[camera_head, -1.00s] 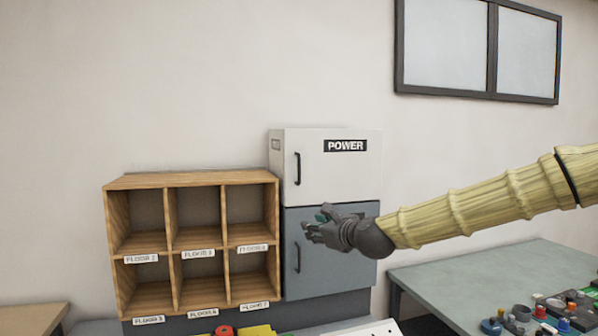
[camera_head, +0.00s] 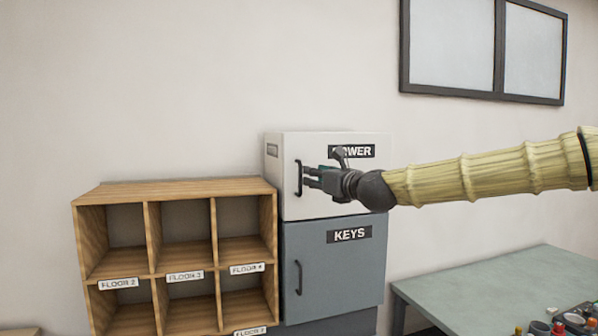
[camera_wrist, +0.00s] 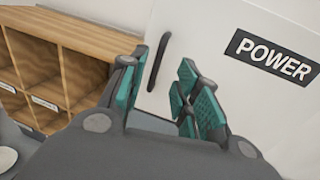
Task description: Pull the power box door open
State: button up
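The white power box (camera_head: 310,150) with a black "POWER" label stands on top of a grey box. Its door has a dark vertical handle (camera_head: 298,179) near the left edge. My gripper (camera_head: 308,178) is in front of the door, its fingertips just right of the handle in the head view, and it covers part of the label. In the wrist view my gripper (camera_wrist: 160,80) is open, with teal pads on its fingers. The handle (camera_wrist: 159,62) shows beyond the gap between the fingers, with nothing gripped. The door looks shut. I cannot tell whether the fingers touch the handle.
The grey box (camera_head: 335,270) below is labelled "KEYS" and has its own handle (camera_head: 298,277). A wooden cubby shelf (camera_head: 180,188) with floor labels stands close on the left. A table (camera_head: 480,288) with small items is at the right. A dark-framed window hangs above.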

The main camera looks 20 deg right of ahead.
aim_at(301, 173)
jog(key=p+x, duration=0.2)
jog(key=x, duration=0.7)
jog(key=shift+f, duration=0.1)
grip_shut()
